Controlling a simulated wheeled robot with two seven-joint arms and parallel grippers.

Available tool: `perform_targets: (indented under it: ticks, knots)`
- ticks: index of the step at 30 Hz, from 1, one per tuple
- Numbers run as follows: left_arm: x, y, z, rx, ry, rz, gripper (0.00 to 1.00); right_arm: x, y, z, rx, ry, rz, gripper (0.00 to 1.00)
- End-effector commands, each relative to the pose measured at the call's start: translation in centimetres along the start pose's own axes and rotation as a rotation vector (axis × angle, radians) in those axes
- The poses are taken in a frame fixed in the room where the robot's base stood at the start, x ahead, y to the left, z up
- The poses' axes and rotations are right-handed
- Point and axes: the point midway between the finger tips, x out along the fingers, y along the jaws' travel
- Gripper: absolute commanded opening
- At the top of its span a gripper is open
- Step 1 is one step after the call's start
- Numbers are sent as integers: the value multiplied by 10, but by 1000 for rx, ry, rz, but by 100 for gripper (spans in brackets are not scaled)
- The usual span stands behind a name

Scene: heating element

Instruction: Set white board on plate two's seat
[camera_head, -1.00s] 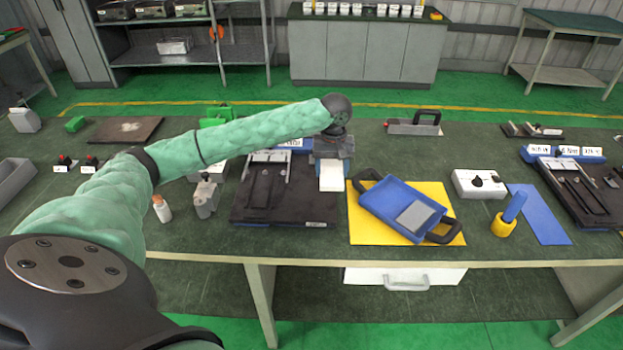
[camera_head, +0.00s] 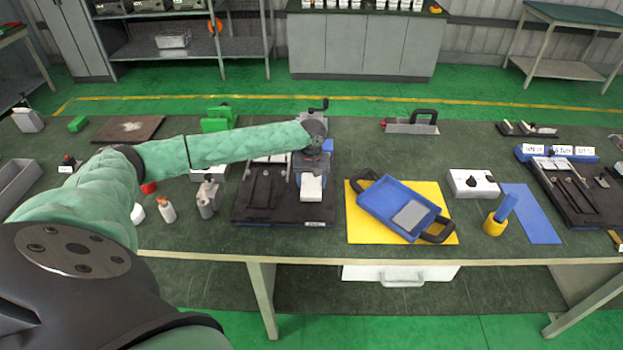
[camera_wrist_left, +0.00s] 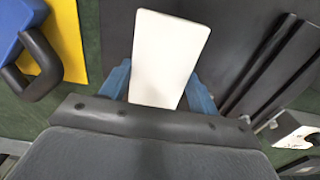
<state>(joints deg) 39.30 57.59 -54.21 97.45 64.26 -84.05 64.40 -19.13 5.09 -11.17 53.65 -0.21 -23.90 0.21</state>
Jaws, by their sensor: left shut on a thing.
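My left gripper (camera_head: 311,179) is shut on the white board (camera_head: 311,188), over the right part of a black plate (camera_head: 265,212) on the workbench. In the left wrist view the white board (camera_wrist_left: 168,55) sticks out between the blue fingers (camera_wrist_left: 160,85) above the black plate surface (camera_wrist_left: 262,35). I cannot tell whether the board touches the plate. A second black plate (camera_head: 590,205) with a blue back block and white labels stands at the right edge. My right gripper does not show.
A blue tray with black handles (camera_head: 385,205) lies on a yellow mat (camera_head: 365,238) right of the near plate. A white box with a knob (camera_head: 472,184) and a yellow cup with a blue handle (camera_head: 495,222) stand farther right. Small bottles and grey blocks (camera_head: 207,199) stand left.

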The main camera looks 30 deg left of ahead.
Motion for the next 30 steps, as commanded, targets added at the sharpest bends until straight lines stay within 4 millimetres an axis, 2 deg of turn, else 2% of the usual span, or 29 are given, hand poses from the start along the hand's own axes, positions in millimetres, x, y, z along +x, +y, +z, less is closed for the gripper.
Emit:
perform_targets:
  ticks: [10, 11, 14, 23, 27, 28, 30]
  knots:
    - [2, 0, 0, 0, 0, 0, 38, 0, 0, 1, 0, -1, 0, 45]
    - [2, 1, 0, 0, 0, 0, 65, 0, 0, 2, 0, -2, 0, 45]
    - [2, 0, 0, 0, 0, 0, 83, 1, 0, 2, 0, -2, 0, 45]
    - [2, 0, 0, 0, 1, 0, 83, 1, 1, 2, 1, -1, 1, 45]
    - [-6, 0, 0, 0, 2, 0, 83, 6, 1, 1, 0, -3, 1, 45]
    - [-9, 1, 0, 1, 2, 1, 83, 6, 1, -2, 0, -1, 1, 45]
    - [-19, 1, -1, 1, 3, 1, 83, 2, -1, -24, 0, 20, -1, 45]
